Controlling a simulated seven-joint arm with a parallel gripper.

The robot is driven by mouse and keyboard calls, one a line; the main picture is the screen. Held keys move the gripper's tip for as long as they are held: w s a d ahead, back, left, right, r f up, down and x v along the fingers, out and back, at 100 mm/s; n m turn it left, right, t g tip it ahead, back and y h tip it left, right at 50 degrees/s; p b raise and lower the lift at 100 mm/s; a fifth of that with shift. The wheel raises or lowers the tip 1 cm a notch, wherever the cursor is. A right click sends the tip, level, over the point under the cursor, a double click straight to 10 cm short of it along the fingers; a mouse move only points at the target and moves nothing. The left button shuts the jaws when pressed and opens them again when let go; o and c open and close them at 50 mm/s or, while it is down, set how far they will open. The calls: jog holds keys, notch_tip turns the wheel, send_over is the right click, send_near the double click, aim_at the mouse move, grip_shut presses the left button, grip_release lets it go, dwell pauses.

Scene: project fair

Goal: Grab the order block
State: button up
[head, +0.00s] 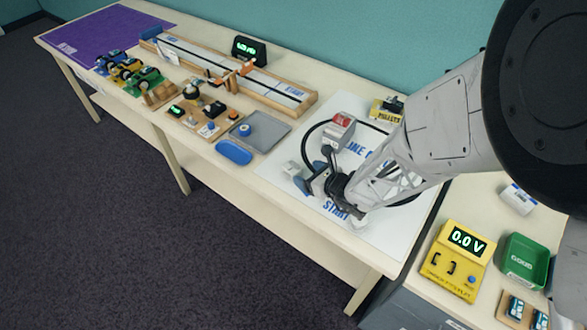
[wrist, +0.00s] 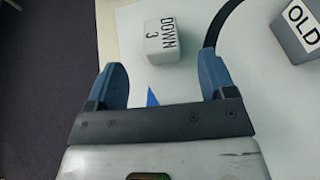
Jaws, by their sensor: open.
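The order block appears to be the small white cube marked "DOWN 3" (wrist: 161,41) in the wrist view. It sits on the white mat (head: 278,165), just beyond my fingertips and roughly centred between them. In the head view the pale cube (head: 291,168) is small beside my gripper (head: 314,169), and its lettering cannot be read. My gripper's blue fingers are wide apart with nothing between them; it also shows in the wrist view (wrist: 160,70).
A grey box (wrist: 299,32) with a label reading "OLD", cut off by the frame, stands to the right in the wrist view. A black curved line (head: 310,132) runs on the mat. A blue oval object (head: 233,152) and grey tray (head: 262,138) lie left of the mat.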

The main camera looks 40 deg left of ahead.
aim_at(292, 167)
jog(key=shift+x, duration=1.25)
jog(key=shift+x, duration=2.6)
jog(key=c, duration=1)
jog(key=shift+r, duration=0.1)
